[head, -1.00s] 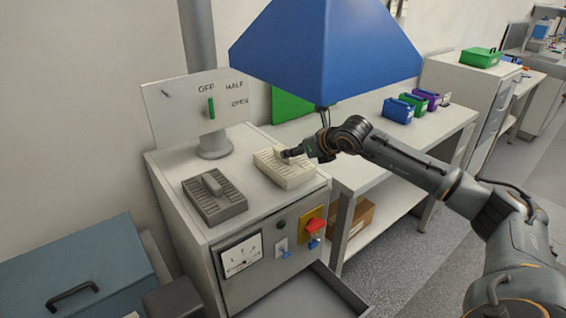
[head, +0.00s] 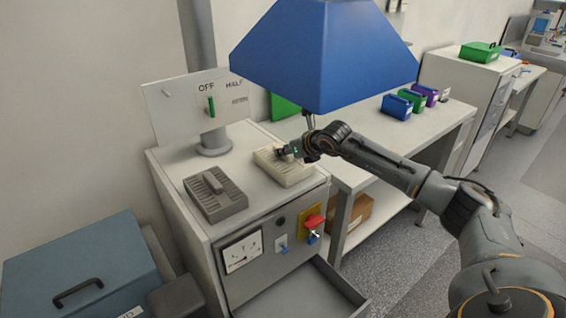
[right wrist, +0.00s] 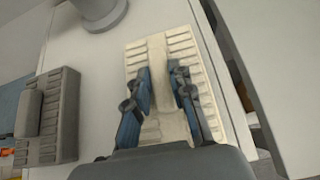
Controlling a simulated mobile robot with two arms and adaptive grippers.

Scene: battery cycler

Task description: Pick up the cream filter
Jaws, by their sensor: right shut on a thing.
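The cream filter (head: 282,170) is a ribbed block with a raised handle, on the right part of the cabinet top (head: 245,165). It also fills the middle of the right wrist view (right wrist: 180,48). My right gripper (head: 284,152) is at the filter's handle. In the right wrist view its two fingers (right wrist: 165,88) stand on either side of the handle, shut on it. The filter appears to rest on the cabinet top; I cannot tell if there is a gap under it. My left gripper is not in view.
A grey filter (head: 215,194) lies to the left on the same top. A blue hood (head: 325,55) hangs above the arm. A post with a sign panel (head: 190,105) stands behind. An open drawer (head: 318,290) juts out below. A bench (head: 400,135) holds small coloured boxes.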

